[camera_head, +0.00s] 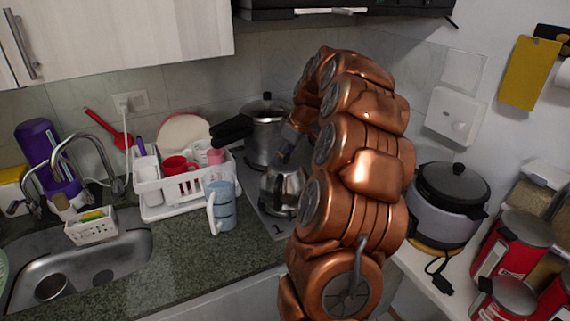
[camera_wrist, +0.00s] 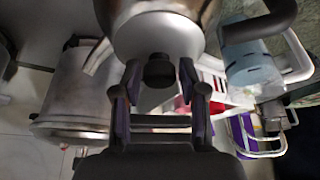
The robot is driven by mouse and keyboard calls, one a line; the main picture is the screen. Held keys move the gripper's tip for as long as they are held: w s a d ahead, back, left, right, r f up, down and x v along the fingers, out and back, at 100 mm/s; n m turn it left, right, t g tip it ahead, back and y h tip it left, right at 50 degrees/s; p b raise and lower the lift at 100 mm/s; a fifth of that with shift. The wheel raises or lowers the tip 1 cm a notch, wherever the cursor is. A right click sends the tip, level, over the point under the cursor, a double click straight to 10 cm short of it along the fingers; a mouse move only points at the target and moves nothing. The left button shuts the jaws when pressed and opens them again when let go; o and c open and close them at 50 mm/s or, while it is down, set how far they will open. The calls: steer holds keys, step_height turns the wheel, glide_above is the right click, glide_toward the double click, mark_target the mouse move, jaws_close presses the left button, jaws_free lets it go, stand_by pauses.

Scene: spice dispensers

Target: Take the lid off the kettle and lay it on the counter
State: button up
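The silver kettle (camera_head: 283,190) stands on the hob, partly hidden behind my arm in the head view. In the wrist view the kettle (camera_wrist: 205,12) fills the top middle, with its black handle (camera_wrist: 262,28) at the right. Its pale metal lid (camera_wrist: 158,35) is on the kettle and has a black knob (camera_wrist: 159,72). My gripper (camera_wrist: 160,70) is open, with one finger on each side of the knob and visible gaps between. In the head view my gripper (camera_head: 285,150) is just above the kettle, small and partly hidden.
A pressure cooker (camera_head: 267,135) stands close behind the kettle. A white dish rack (camera_head: 185,190) and a blue mug (camera_head: 222,205) are to the left. The counter (camera_head: 190,260) is clear in front of the rack, beside the sink (camera_head: 95,265). A rice cooker (camera_head: 450,205) stands at right.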

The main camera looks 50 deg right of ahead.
jaws_close()
